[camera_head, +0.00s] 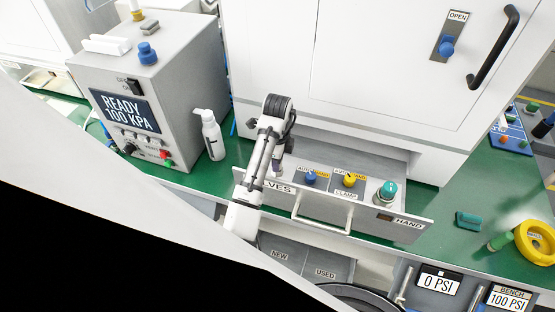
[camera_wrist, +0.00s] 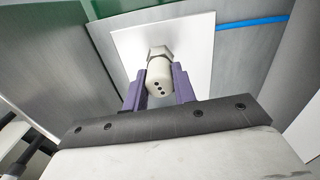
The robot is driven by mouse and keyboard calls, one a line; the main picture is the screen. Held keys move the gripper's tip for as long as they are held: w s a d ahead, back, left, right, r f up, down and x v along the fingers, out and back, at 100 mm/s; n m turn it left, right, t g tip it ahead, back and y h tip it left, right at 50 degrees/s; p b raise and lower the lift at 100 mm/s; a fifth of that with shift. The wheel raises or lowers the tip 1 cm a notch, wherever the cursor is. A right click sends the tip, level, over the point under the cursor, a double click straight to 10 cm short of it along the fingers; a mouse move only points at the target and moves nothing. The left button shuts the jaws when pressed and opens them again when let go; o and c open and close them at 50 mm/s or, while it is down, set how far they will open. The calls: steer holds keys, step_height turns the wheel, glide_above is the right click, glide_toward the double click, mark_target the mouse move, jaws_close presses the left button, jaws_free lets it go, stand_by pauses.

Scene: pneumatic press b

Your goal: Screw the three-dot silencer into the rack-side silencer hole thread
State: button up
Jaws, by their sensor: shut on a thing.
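The three-dot silencer (camera_wrist: 159,72) is a pale, rounded cylinder with dark dots on its near end and a hex section at its far end. In the wrist view my gripper (camera_wrist: 158,87) is shut on it, with a purple finger on each side. The hex end points at a white plate (camera_wrist: 199,45); I cannot tell whether it touches the plate or sits in a thread. No hole shows, as the silencer covers that spot. In the head view my gripper (camera_head: 277,166) is small and partly hidden by my arm, near the left end of the VALVES drawer.
The open VALVES drawer (camera_head: 365,213) carries a blue knob (camera_head: 311,177), a yellow knob (camera_head: 349,180) and a green button (camera_head: 388,190). A white bottle (camera_head: 212,137) and the READY 100 KPA box (camera_head: 160,100) stand left. A blue tube (camera_wrist: 252,22) runs near the plate.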

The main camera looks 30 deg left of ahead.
steer(key=shift+m, duration=0.4)
steer(key=shift+m, duration=0.9)
steer(key=shift+m, duration=0.9)
steer(key=shift+m, duration=0.3)
steer(key=shift+m+b, duration=0.3)
steer(key=shift+m, duration=0.2)
